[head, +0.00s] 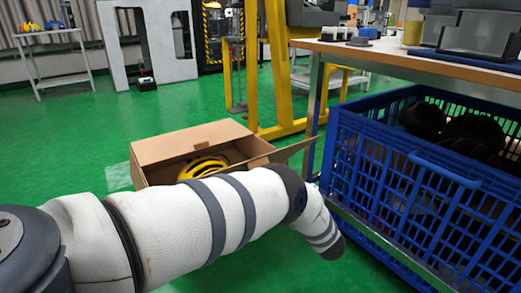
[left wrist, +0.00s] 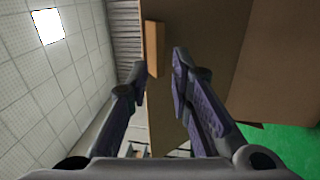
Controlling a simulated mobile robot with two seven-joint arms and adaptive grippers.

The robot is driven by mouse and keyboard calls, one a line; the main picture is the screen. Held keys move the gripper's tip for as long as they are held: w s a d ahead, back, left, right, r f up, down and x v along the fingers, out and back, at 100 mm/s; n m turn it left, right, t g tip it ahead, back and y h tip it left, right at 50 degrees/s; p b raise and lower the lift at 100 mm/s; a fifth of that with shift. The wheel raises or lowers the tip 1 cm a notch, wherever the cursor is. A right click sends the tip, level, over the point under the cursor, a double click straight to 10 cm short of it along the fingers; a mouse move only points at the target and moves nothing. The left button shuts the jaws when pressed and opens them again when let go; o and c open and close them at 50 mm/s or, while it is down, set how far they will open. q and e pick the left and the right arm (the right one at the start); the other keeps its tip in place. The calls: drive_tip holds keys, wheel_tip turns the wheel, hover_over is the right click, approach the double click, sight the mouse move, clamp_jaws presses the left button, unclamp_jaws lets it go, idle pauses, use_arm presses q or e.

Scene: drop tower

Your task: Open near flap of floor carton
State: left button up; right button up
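The brown floor carton (head: 160,176) stands on the green floor in the head view, with a yellow and black coiled thing (head: 203,167) inside. Its far side stands up and its right flap (head: 295,150) sticks outward. My left arm covers the near side, so the near flap cannot be made out there. In the left wrist view my left gripper (left wrist: 160,64) is open, its fingertips apart. A light cardboard strip (left wrist: 154,48) shows between the tips and a broad brown cardboard panel (left wrist: 213,50) lies behind the right finger. I cannot tell whether they touch. My right gripper is not in view.
A blue crate (head: 400,190) with dark things in it stands right of the carton, close to the right flap, by a workbench (head: 400,52). A yellow frame (head: 277,65) stands behind. The green floor left of the carton is clear.

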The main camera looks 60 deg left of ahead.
use_arm(q)
drive_tip(key=d, duration=0.5)
drive_tip(key=shift+w+d+f, duration=0.1)
drive_tip(key=shift+f, duration=0.2)
